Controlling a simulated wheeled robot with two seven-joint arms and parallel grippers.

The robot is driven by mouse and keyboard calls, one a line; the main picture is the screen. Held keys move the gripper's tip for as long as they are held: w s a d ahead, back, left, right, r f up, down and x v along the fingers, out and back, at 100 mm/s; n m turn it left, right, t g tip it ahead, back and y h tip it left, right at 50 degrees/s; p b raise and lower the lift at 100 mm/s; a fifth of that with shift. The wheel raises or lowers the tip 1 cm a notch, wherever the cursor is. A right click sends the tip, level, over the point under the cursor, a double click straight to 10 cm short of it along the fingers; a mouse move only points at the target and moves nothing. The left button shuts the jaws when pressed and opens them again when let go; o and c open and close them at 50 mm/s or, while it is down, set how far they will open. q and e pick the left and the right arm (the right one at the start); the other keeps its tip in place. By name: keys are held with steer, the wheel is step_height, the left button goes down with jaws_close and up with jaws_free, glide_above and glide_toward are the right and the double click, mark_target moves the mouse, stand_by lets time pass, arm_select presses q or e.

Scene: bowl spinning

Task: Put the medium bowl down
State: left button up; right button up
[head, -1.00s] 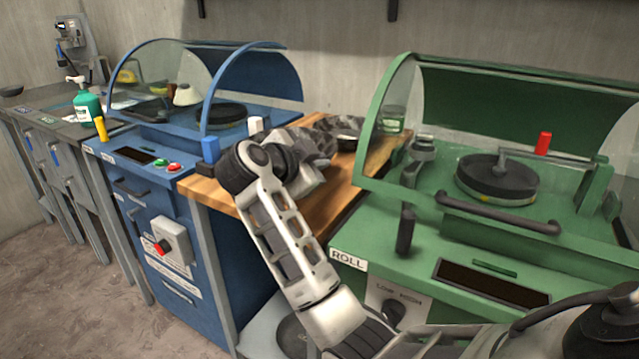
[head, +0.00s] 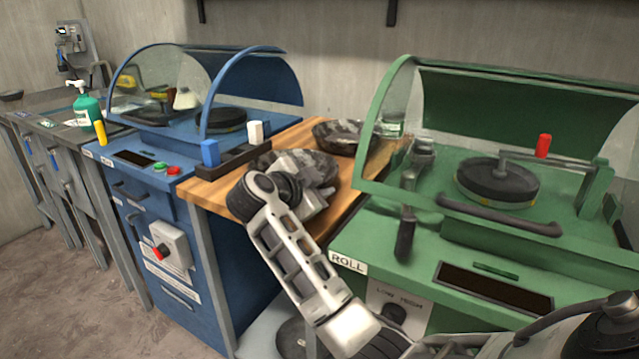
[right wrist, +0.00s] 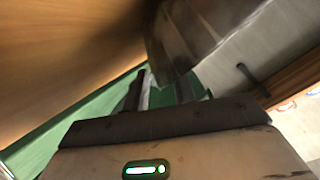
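The medium bowl (head: 322,169), dark with a mottled grey pattern, is at the wooden table (head: 222,196) between the blue and green machines. My right gripper (head: 308,190) is at the bowl's near side and appears shut on its rim; the gripper hides part of the bowl. I cannot tell whether the bowl's base touches the wood. In the right wrist view, a blurred grey surface that looks like the bowl (right wrist: 185,35) is beyond the gripper. My left gripper is not in view.
Another mottled bowl (head: 340,133) sits behind on the table. The green machine (head: 400,262) stands close on the right, the blue machine (head: 235,262) on the left.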

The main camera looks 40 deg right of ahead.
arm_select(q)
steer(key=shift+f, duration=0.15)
arm_select(e)
steer(key=shift+r, duration=0.1)
steer(key=shift+a+r, duration=0.15)
steer(key=shift+a, duration=0.05)
arm_select(q)
steer(key=shift+p, duration=0.4)
arm_select(e)
steer(key=v, duration=1.1)
steer(key=shift+s+a, duration=0.2)
steer(key=shift+a, duration=0.1)
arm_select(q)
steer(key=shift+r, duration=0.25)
arm_select(e)
steer(key=shift+r, duration=0.15)
